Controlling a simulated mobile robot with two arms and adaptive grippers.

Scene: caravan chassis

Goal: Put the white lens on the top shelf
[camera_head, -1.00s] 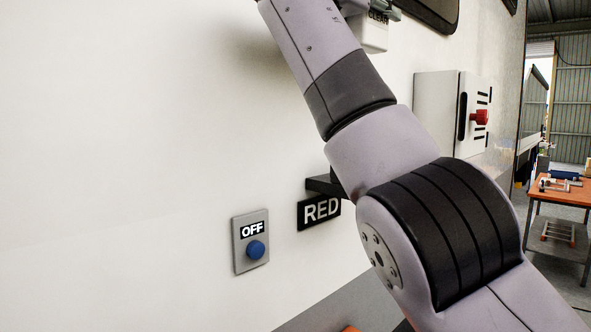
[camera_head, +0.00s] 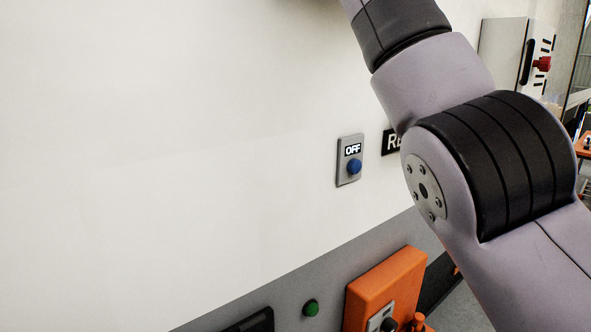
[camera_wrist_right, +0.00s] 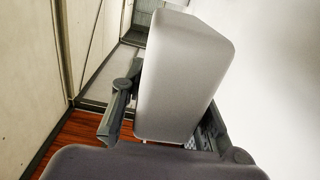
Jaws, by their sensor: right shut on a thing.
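My right gripper (camera_wrist_right: 168,112) shows in the right wrist view, its two fingers on either side of a pale, smooth, block-like thing with rounded edges, which I take to be the white lens (camera_wrist_right: 182,75). It is shut on this lens and holds it lengthwise between the fingers. In the head view only my right arm shows, and its gripper is beyond the top edge. The top shelf does not show in the head view. My left gripper is in neither view.
A blue button under an OFF label (camera_head: 350,160) sits on the white wall. A black sign (camera_head: 391,143) beside it is partly hidden by my arm. A grey-white box with a red switch (camera_head: 512,55) is at upper right. An orange box (camera_head: 385,285) and a green button (camera_head: 310,308) are below.

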